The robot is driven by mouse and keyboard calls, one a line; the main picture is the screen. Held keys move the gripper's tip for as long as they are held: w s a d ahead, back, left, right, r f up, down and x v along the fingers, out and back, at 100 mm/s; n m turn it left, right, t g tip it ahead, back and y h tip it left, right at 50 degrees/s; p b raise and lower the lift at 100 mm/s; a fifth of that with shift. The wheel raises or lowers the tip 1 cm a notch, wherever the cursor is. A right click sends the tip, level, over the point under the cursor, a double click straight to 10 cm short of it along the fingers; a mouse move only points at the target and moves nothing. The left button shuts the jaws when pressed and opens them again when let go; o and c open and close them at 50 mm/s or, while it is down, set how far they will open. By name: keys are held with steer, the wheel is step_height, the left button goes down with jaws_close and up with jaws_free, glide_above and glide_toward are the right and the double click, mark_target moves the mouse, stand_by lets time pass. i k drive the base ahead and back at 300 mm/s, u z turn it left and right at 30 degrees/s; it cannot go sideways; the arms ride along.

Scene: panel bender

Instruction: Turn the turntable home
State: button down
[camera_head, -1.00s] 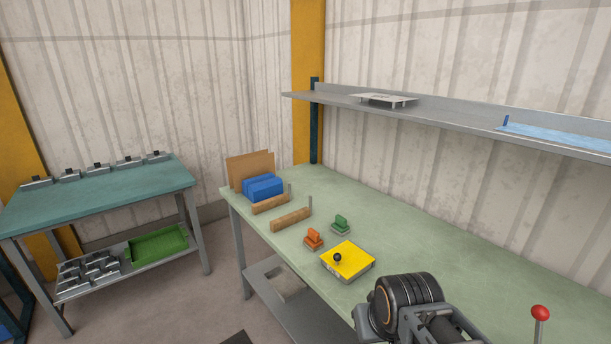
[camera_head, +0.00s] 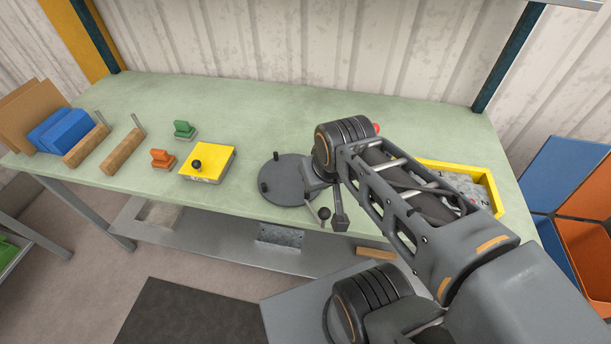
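The turntable (camera_head: 285,190) is a dark grey round disc on the green bench top, near the front edge. A short black peg (camera_head: 264,187) stands at its left and another dark peg stands at its far side. My arm reaches in from the lower right and covers the disc's right side.
A yellow block with a black knob (camera_head: 212,158), an orange piece (camera_head: 162,159) and a green piece (camera_head: 184,130) sit left of the turntable. A yellow-rimmed tray (camera_head: 490,190) is on the right, partly behind my arm. The bench behind the turntable is clear.

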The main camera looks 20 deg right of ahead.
mark_target(280, 181)
steer(key=u, duration=1.25)
steer(key=k, duration=0.45)
steer(key=z, duration=0.25)
